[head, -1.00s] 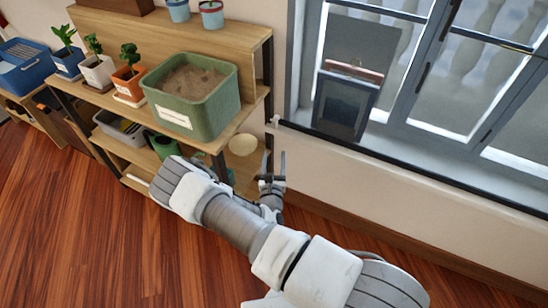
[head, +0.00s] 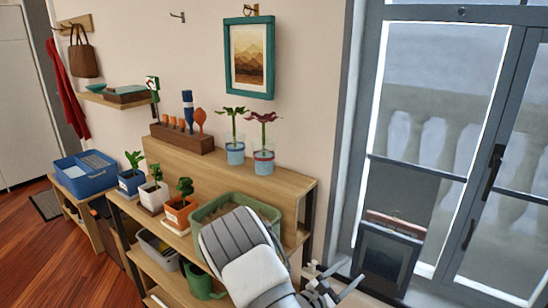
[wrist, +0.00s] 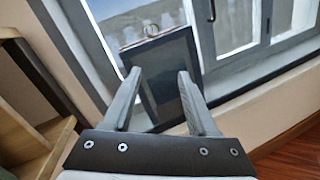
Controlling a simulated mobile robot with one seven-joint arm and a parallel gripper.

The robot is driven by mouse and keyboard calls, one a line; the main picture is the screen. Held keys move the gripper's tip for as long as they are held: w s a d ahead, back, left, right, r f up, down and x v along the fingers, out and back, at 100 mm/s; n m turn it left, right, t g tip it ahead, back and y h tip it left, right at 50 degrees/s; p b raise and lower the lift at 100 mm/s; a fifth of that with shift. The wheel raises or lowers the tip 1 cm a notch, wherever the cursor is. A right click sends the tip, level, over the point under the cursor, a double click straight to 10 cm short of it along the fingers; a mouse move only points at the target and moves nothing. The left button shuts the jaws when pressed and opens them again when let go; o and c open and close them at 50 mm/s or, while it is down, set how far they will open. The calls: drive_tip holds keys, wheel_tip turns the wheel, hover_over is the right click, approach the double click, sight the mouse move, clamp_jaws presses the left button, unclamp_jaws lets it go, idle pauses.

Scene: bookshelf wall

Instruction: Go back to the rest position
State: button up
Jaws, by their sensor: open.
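My gripper (head: 334,289) is at the bottom of the head view, right of the wooden shelf and below the window. In the wrist view, its two grey fingers (wrist: 157,95) are spread apart with nothing between them. They point toward the window and a dark framed panel (wrist: 165,70) beyond them. My arm hides part of the green soil bin and the shelf's right end in the head view.
A green watering can (head: 203,284) stands lower. The dark panel (head: 385,258) is at the window. Open floor (head: 60,262) lies left.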

drive_tip(key=s+d+r+m+g+y+p, duration=0.2)
drive_tip(key=s+d+r+m+g, duration=0.1)
drive_tip(key=s+r+m+g, duration=0.4)
drive_tip(key=s+d+r+m+g+y+p, duration=0.1)
drive_tip(key=s+d+r+m+g+y, duration=0.15)
drive_tip(key=s+r+m+g, duration=0.4)
drive_tip(key=s+a+r+m+t+y+p, duration=0.1)
drive_tip(key=s+a+r+m+t+y, duration=0.2)
drive_tip(key=s+r, duration=0.4)
drive_tip(key=s+a+r+m+t+y+p, duration=0.2)
drive_tip(key=s+a+r+m+t+y, duration=0.2)
drive_tip(key=s+a+r+y, duration=0.3)
wheel_tip(320, 180, up, 4)
drive_tip(key=shift+s+a+f+t+p, duration=0.15)
drive_tip(key=shift+a+t+p, duration=0.2)
drive_tip(key=shift+a, duration=0.45)
drive_tip(key=shift+c, duration=0.6)
drive_tip(key=shift+d+m, duration=0.15)
drive_tip(key=shift+m, duration=0.1)
